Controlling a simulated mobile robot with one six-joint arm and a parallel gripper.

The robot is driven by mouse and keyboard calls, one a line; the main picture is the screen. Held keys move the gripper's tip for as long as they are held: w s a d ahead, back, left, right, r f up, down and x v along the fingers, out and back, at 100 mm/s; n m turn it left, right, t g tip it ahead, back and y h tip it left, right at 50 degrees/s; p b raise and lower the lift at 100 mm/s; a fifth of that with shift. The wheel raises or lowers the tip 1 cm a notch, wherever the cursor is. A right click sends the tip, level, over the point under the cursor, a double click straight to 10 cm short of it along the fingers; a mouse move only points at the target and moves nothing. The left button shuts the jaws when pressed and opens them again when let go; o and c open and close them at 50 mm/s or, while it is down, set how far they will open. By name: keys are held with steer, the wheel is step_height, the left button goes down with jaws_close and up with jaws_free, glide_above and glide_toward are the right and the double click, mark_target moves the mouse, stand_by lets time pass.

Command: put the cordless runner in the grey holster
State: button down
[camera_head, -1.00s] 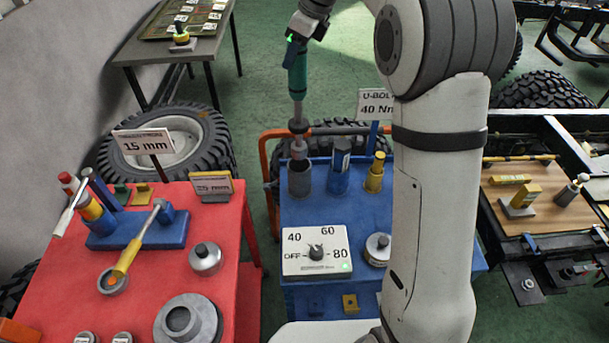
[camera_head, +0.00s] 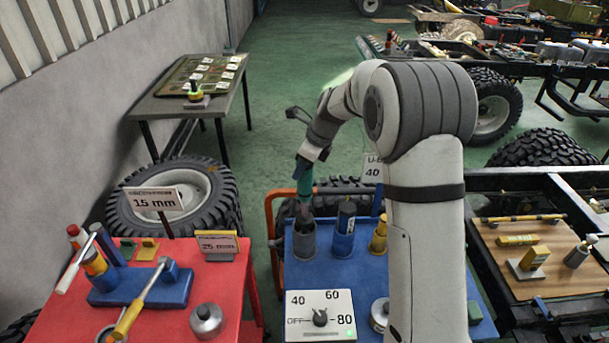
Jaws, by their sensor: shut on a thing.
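The cordless runner (camera_head: 305,184) is a teal, upright tool with a grey lower end. My gripper (camera_head: 307,164) is shut on its top. The grey holster (camera_head: 304,242) is an open cylinder at the back left of the blue cart top. The runner stands over the holster, and its lower end reaches down into the holster's mouth. The tip is hidden inside. I cannot tell whether it rests on the bottom.
A blue holder (camera_head: 343,238) and a yellow holder (camera_head: 379,236) stand right of the holster. A dial box (camera_head: 319,316) sits in front. An orange rail (camera_head: 270,215) edges the cart at left. A red table (camera_head: 170,320) is farther left.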

mark_target(302, 177)
steer(key=shift+f+p, duration=0.4)
steer(key=shift+f, duration=1.4)
steer(key=c, duration=0.8)
jaws_free()
steer(key=shift+s+f, duration=0.1)
steer(key=shift+f, duration=0.05)
steer(key=shift+c, duration=0.2)
